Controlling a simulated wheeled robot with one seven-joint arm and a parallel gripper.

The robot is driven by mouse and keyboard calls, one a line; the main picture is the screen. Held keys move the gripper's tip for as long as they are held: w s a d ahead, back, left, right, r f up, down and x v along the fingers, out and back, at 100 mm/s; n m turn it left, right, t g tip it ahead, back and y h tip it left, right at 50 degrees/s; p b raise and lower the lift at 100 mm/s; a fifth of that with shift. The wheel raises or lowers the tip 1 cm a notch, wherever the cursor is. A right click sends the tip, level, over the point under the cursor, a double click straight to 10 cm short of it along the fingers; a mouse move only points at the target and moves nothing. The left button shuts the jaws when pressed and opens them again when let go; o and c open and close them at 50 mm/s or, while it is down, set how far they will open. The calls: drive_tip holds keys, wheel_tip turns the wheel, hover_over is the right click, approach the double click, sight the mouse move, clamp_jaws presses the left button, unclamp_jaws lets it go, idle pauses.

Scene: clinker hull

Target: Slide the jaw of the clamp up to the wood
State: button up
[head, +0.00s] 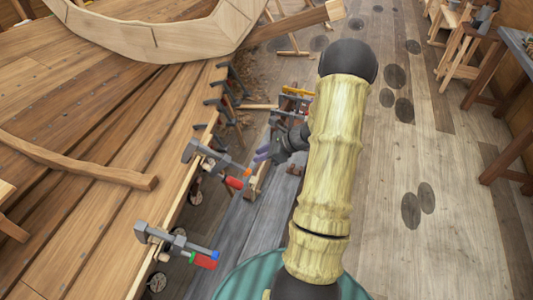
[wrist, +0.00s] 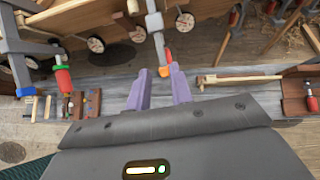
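A grey bar clamp (head: 207,158) with a red handle and an orange bar end sits on the hull's plank edge in the head view. In the wrist view the same clamp (wrist: 155,28) points down toward me, its orange end just beyond the gap between my fingertips. My gripper (head: 262,155) is beside that end in the head view. In the wrist view its purple fingers (wrist: 160,80) are apart with nothing between them. A second clamp (head: 160,238), with a red and green handle and blue end, sits nearer on the edge. I cannot tell the gap between jaw and wood.
Several dark clamps (head: 229,88) line the edge farther along. A grey bench (head: 258,212) below the hull's edge carries tools, including a wooden mallet-like tool (wrist: 240,78) in the wrist view. Open plank floor (head: 430,150) lies right of my arm.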

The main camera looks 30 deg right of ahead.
sight(231, 161)
drive_tip(key=shift+b+x, duration=3.35)
drive_tip(key=shift+x, duration=2.25)
drive_tip(key=shift+w, duration=0.15)
drive_tip(key=shift+c, duration=0.4)
drive_tip(key=shift+w+a+r, duration=0.2)
drive_tip(key=shift+w+a, duration=0.15)
drive_tip(key=shift+a, duration=0.1)
drive_tip(key=shift+w+a+r, duration=0.2)
drive_tip(key=shift+w+a, duration=0.15)
drive_tip(key=shift+a, duration=0.05)
drive_tip(key=shift+w+a+r+p, duration=0.35)
drive_tip(key=shift+w+a+r, duration=0.05)
drive_tip(key=shift+a+r, duration=0.1)
drive_tip(key=shift+d, duration=0.1)
drive_tip(key=shift+s+d+f+b, duration=0.3)
drive_tip(key=shift+s+d, duration=0.1)
drive_tip(key=shift+d, duration=0.05)
